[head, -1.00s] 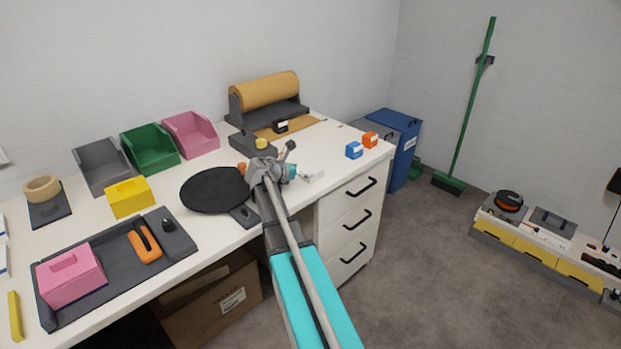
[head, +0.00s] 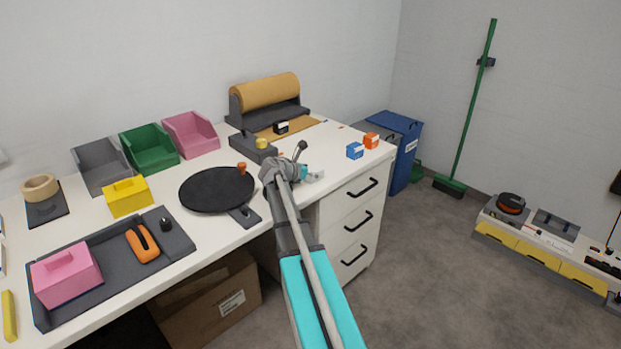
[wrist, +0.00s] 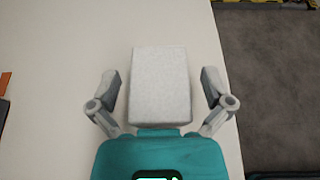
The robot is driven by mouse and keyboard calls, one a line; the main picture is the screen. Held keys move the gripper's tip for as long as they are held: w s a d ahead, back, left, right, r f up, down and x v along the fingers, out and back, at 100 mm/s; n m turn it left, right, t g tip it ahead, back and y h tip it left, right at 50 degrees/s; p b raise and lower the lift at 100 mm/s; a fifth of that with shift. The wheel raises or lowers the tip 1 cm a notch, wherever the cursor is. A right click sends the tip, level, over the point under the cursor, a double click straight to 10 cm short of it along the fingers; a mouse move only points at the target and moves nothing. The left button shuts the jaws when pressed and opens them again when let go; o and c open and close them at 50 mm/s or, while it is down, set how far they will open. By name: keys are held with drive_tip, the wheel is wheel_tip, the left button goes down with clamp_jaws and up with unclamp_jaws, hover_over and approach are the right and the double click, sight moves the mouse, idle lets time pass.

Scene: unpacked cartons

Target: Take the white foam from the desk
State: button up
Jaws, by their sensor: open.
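The white foam (wrist: 160,85) is a pale block lying on the white desk (wrist: 60,60). In the wrist view it lies between the two fingers of my gripper (wrist: 160,82), with a gap on each side. My gripper is open and does not touch it. In the head view the white foam (head: 316,176) shows only as a small pale piece near the desk's front edge, mostly hidden behind my wrist.
A round black plate (head: 215,188) lies left of my arm, with a small orange-brown piece (head: 241,168) behind it. Blue (head: 354,151) and orange (head: 371,140) blocks stand to the right. The desk's edge and grey floor (wrist: 260,80) are close on the right.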

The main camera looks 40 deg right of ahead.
idle(0.5)
drive_tip(key=c, duration=0.8)
drive_tip(key=shift+o, duration=0.2)
drive_tip(key=shift+r, duration=0.25)
wheel_tip(320, 180, up, 2)
drive_tip(key=p, duration=0.2)
drive_tip(key=shift+r+p, duration=0.1)
drive_tip(key=shift+p, duration=0.25)
drive_tip(key=s+d+r+p, duration=0.8)
drive_tip(key=s+r+p, duration=0.2)
drive_tip(key=s, duration=0.1)
drive_tip(key=shift+s+r, duration=0.2)
drive_tip(key=shift+s, duration=0.05)
